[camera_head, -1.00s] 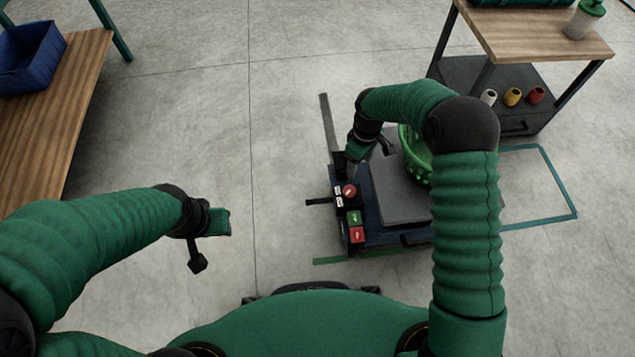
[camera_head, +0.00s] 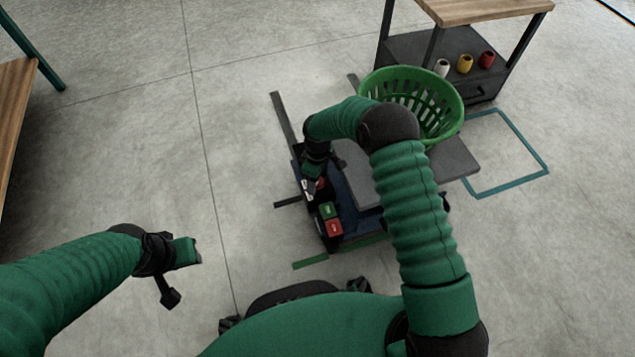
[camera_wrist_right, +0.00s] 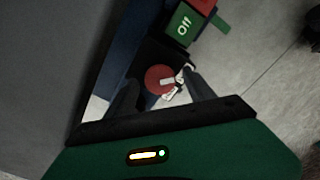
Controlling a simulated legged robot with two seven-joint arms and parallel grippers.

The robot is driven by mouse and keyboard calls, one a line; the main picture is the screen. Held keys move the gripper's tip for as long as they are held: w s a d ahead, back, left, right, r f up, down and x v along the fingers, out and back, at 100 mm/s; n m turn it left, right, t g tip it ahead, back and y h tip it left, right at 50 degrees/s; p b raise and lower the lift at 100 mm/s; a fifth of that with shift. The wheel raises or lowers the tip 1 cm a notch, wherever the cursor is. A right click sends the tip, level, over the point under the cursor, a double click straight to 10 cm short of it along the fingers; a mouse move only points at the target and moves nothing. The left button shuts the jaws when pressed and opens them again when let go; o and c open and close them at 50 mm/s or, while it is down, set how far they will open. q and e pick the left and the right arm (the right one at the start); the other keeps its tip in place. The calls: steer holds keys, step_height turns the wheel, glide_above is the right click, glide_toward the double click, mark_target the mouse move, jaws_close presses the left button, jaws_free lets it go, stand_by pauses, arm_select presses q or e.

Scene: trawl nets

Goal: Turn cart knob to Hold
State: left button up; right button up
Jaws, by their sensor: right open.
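The cart (camera_head: 385,178) stands ahead of me with its control panel on the left end. The red round knob (camera_wrist_right: 152,77) has a pale pointer, and white label marks lie beside it. In the head view the knob (camera_head: 320,183) is partly hidden by my gripper. My right gripper (camera_wrist_right: 164,91) is open over the panel, with its two dark fingers on either side of the knob. I cannot tell whether they touch it. The label words are unreadable here. My left gripper (camera_head: 180,275) hangs over the floor at the left, away from the cart; its jaws are unclear.
A green button (camera_head: 327,211), marked Off in the wrist view, and a red button (camera_head: 334,227) sit near the knob. A green basket (camera_head: 437,104) is at the cart's far side. A shelf table (camera_head: 420,58) stands behind; a wooden table (camera_head: 12,125) is at left.

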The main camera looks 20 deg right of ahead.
steer(key=c, duration=1.4)
steer(key=shift+o, duration=0.2)
steer(key=shift+r, duration=0.1)
